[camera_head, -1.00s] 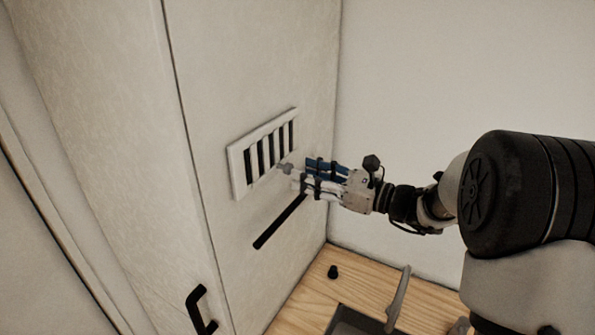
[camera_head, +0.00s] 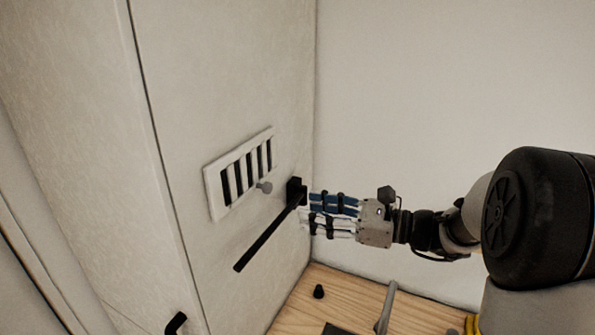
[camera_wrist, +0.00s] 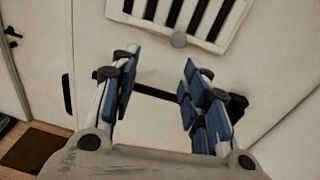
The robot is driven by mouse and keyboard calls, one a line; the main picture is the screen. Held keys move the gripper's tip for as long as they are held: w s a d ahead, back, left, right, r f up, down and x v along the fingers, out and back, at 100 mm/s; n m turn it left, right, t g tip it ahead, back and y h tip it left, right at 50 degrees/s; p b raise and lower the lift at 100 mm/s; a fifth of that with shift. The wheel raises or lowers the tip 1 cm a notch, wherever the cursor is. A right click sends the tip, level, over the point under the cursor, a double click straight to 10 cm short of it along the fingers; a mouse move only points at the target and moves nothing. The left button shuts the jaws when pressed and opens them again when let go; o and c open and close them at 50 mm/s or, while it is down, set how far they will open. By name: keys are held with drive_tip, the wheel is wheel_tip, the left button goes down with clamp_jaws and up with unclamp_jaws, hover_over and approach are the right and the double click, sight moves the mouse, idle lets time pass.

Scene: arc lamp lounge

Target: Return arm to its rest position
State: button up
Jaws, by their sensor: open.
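My gripper (camera_head: 308,213) is in the head view, right of the cabinet's vented panel, with its fingers pointing left toward the panel. It is open and empty. In the wrist view the two blue-padded fingers of my gripper (camera_wrist: 158,88) stand apart, with a dark bar (camera_wrist: 160,95) on the panel showing between and behind them. In the head view this black bar (camera_head: 265,238) runs slanted below the vent, its upper end close to the fingertips. I cannot tell whether they touch. A small grey knob (camera_head: 265,187) sits by the vent's lower edge, apart from the fingers.
The white slatted vent (camera_head: 240,172) is on the tall pale cabinet (camera_head: 165,130). A black handle (camera_head: 175,322) is low on the cabinet. A small black object (camera_head: 318,291) and a grey curved piece (camera_head: 386,305) are on or above the wooden surface (camera_head: 345,286). A plain wall lies behind my arm.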

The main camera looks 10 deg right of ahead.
drive_tip(key=s+a+f+n+g+h+b, duration=0.35)
drive_tip(key=s+f+n, duration=0.2)
drive_tip(key=s, duration=0.35)
drive_tip(key=s+a+f+n+g+h+b, duration=0.2)
drive_tip(key=s+a+f+n+g+b, duration=0.15)
drive_tip(key=s+a+f+n, duration=0.35)
drive_tip(key=s+d+f+n+t+h+b, duration=0.3)
drive_tip(key=s+d+f+n+h+b, duration=0.6)
drive_tip(key=s+d+f+n, duration=0.1)
drive_tip(key=s+d+f, duration=0.1)
drive_tip(key=s+d, duration=0.1)
drive_tip(key=shift+s+d+f+n+b, duration=0.25)
drive_tip(key=shift+s+d+n+b, duration=0.05)
drive_tip(key=shift+d+n+b, duration=0.1)
